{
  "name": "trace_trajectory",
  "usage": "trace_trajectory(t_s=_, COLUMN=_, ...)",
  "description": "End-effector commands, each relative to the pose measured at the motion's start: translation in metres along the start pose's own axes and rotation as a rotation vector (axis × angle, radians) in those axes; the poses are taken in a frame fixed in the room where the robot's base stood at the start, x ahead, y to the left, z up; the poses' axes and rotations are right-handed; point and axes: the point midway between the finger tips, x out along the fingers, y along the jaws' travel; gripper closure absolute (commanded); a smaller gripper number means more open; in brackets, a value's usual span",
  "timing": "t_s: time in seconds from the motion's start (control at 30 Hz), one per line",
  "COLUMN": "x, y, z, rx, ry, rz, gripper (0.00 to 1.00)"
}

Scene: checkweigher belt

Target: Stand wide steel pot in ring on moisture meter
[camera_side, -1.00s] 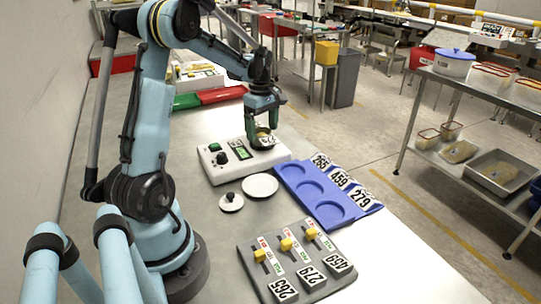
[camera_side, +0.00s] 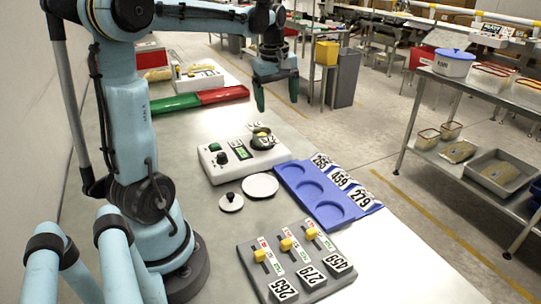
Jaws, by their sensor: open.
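The moisture meter (camera_side: 223,166) is a white box with a green display, a green button and a black knob, standing on the grey table. A small steel pot (camera_side: 263,143) with something yellow inside and a white number label stands at the ring on the meter's right end. It looks upright; the ring under it is mostly hidden, so I cannot tell how exactly it is seated. My gripper (camera_side: 277,98) is open and empty, above and behind the pot and clear of it, fingers pointing down.
A blue tray (camera_side: 327,209) with round recesses marked 265, 459 and 279 lies right of the meter. A white dish (camera_side: 260,186) and a small black-knobbed lid (camera_side: 231,203) lie in front. A grey slider panel (camera_side: 250,247) is nearest. Green (camera_side: 176,104) and red (camera_side: 222,95) trays lie behind.

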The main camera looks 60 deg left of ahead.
Motion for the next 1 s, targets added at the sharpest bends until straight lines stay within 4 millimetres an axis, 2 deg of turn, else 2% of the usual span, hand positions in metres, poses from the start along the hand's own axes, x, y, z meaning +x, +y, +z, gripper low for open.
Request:
trace_trajectory(t_s=0.03, x=-0.003, y=0.001, z=0.025, rx=0.124, ry=0.017, rz=0.035, gripper=0.13)
trace_trajectory(t_s=0.2, x=-0.006, y=-0.003, z=0.090, rx=0.526, ry=0.089, rz=0.154, gripper=0.13)
trace_trajectory(t_s=0.4, x=0.003, y=-0.022, z=0.159, rx=0.983, ry=0.196, rz=0.290, gripper=0.13)
trace_trajectory(t_s=0.5, x=0.010, y=-0.033, z=0.186, rx=1.177, ry=0.254, rz=0.350, gripper=0.13)
trace_trajectory(t_s=0.7, x=0.022, y=-0.048, z=0.216, rx=1.417, ry=0.338, rz=0.426, gripper=0.13)
trace_trajectory(t_s=1.0, x=0.025, y=-0.050, z=0.221, rx=1.469, ry=0.360, rz=0.441, gripper=0.13)
